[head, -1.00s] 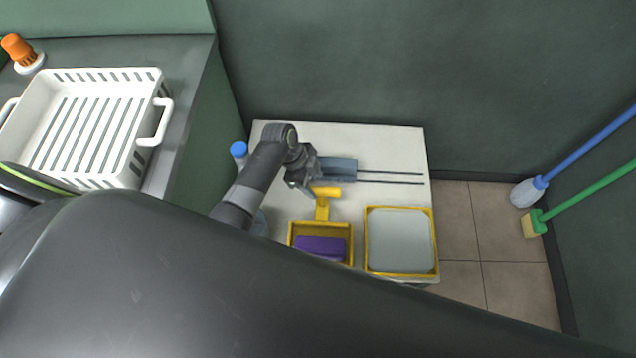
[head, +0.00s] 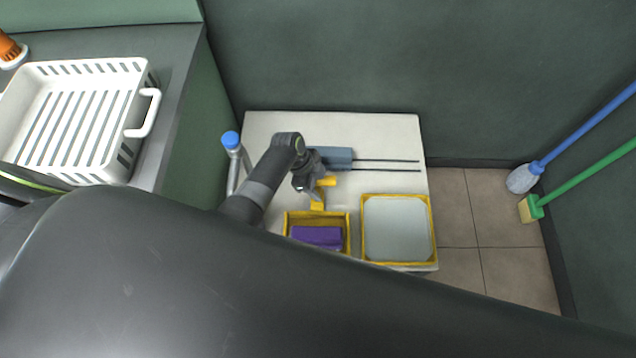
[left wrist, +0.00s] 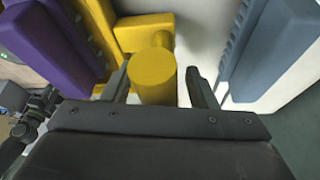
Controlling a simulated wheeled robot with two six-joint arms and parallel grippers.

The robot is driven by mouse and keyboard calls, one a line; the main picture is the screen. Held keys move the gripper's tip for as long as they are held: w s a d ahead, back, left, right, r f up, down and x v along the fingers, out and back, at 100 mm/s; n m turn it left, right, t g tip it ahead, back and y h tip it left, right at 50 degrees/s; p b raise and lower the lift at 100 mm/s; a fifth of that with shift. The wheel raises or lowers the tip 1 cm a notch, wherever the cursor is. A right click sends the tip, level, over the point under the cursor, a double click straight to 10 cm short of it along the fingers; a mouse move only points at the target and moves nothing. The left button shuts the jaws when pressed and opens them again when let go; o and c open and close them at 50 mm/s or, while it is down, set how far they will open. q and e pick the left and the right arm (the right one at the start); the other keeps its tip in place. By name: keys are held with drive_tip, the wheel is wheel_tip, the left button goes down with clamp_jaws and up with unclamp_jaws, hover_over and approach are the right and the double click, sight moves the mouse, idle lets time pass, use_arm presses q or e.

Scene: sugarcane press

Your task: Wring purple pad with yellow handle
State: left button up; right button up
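The purple pad (head: 317,236) lies in a yellow-rimmed frame (head: 287,226) on the white table. The yellow handle (head: 318,202) rises from the pad's side toward the grey-blue press plate (head: 338,158). My left gripper (head: 313,182) is at the handle. In the left wrist view the handle's round end (left wrist: 153,77) stands between the two open fingers (left wrist: 160,85), with a gap showing at the right finger. The purple pad (left wrist: 50,45) is at left there and the press plate (left wrist: 275,50) at right. My right gripper is not in view.
A yellow-rimmed tray (head: 398,230) stands right of the pad. Two dark rods (head: 390,165) run right from the press plate. A white basket (head: 75,120) sits on the left counter. A mop (head: 523,178) and broom (head: 530,209) lean at right.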

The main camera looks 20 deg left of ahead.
sight(317, 207)
use_arm(q)
drive_tip(key=c, duration=0.5)
clamp_jaws()
drive_tip(key=shift+s+d+r+p, duration=0.1)
drive_tip(key=shift+s+d+p, duration=0.2)
drive_tip(key=shift+s+p, duration=0.55)
drive_tip(key=shift+s+d+r+p, duration=0.1)
drive_tip(key=shift+s+d+p, duration=0.15)
drive_tip(key=shift+s+p, duration=0.6)
drive_tip(key=shift+s+d+f, duration=0.1)
drive_tip(key=shift+s+f, duration=0.05)
drive_tip(key=shift+s, duration=0.35)
drive_tip(key=shift+f, duration=0.15)
drive_tip(key=o, duration=0.5)
unclamp_jaws()
drive_tip(key=shift+r, duration=0.2)
